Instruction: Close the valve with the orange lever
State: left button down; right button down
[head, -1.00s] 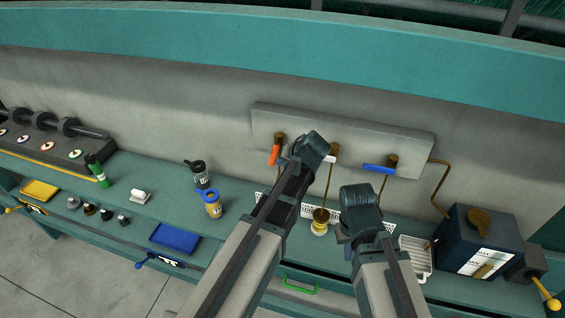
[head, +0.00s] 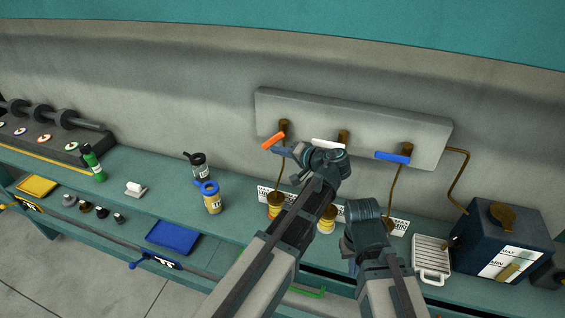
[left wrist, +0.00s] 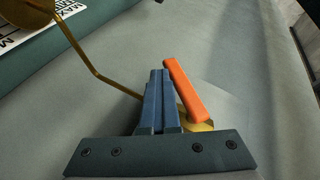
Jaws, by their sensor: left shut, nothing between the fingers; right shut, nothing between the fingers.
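The orange lever (head: 273,140) sits on a brass valve at the left end of the grey wall panel. It is tilted, its left end lower than its right. My left gripper (head: 281,151) is shut and empty just below the lever in the head view. In the left wrist view the shut blue fingers (left wrist: 155,98) are right beside the orange lever (left wrist: 186,91), which slants over a brass fitting. I cannot tell whether they touch. My right gripper (head: 351,265) is shut and empty, low over the bench front.
A white lever (head: 328,143) and a blue lever (head: 392,157) are on the same panel (head: 372,122). My left arm passes close to the white one. A white tray (head: 431,277) and dark box (head: 520,233) stand on the right; bottles (head: 212,202) stand left.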

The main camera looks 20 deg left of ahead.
aim_at(267, 144)
pick_arm(q)
jog(key=a+m+t+y+b, duration=0.1)
jog(key=y+b, duration=0.1)
jog(key=b, duration=0.2)
jog(key=a+m+t+y+b, duration=0.1)
jog(key=y+b, duration=0.1)
jog(key=b, duration=0.2)
jog(key=shift+a, duration=0.2)
jog(key=shift+a+r+y, duration=0.1)
jog(key=shift+r+y, duration=0.1)
jog(key=shift+y, duration=0.3)
jog(key=shift+a+r, duration=0.2)
jog(key=shift+r, duration=0.3)
jog(key=shift+a+r, duration=0.15)
jog(key=shift+a+p, duration=0.1)
jog(key=shift+p, duration=0.2)
